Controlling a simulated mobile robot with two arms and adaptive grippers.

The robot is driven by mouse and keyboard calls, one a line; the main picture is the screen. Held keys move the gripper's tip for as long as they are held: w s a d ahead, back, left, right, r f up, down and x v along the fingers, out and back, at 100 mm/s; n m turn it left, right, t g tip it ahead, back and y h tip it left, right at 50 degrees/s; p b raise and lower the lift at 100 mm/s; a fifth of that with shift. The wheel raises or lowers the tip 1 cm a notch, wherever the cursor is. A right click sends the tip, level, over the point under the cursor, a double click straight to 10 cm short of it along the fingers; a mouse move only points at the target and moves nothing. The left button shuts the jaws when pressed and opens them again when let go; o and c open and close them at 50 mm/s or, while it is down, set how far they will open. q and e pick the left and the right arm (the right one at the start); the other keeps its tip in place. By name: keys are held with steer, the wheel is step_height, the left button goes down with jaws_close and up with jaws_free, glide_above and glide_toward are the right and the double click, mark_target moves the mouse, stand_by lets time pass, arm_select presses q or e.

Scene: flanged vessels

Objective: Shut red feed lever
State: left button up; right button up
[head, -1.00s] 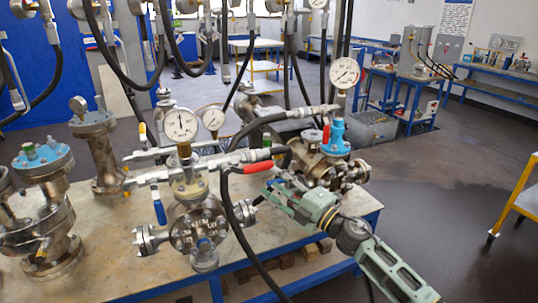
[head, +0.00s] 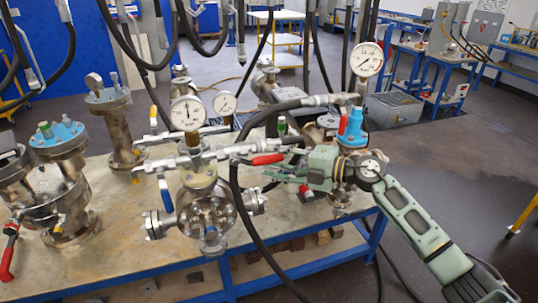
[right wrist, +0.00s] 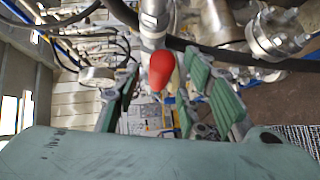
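A lever with a red grip (head: 268,159) sits on the horizontal metal pipework above the middle vessel (head: 207,212). In the right wrist view the red grip (right wrist: 161,70) lies between my two green-padded fingers, with a visible gap to each side. My right gripper (head: 285,168) is open, its fingers close to the red grip in the head view; contact is not visible. It also shows in the right wrist view (right wrist: 160,85). My left gripper is not in view.
A black hose (head: 238,215) hangs close beside the lever. Pressure gauges (head: 187,113) stand around the pipework. A blue-handled lever (head: 165,195) hangs at the middle vessel. Another red lever (head: 8,255) is at the far left. The table front (head: 150,255) is clear.

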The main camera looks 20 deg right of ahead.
steer(key=shift+x, duration=1.2)
jaws_close()
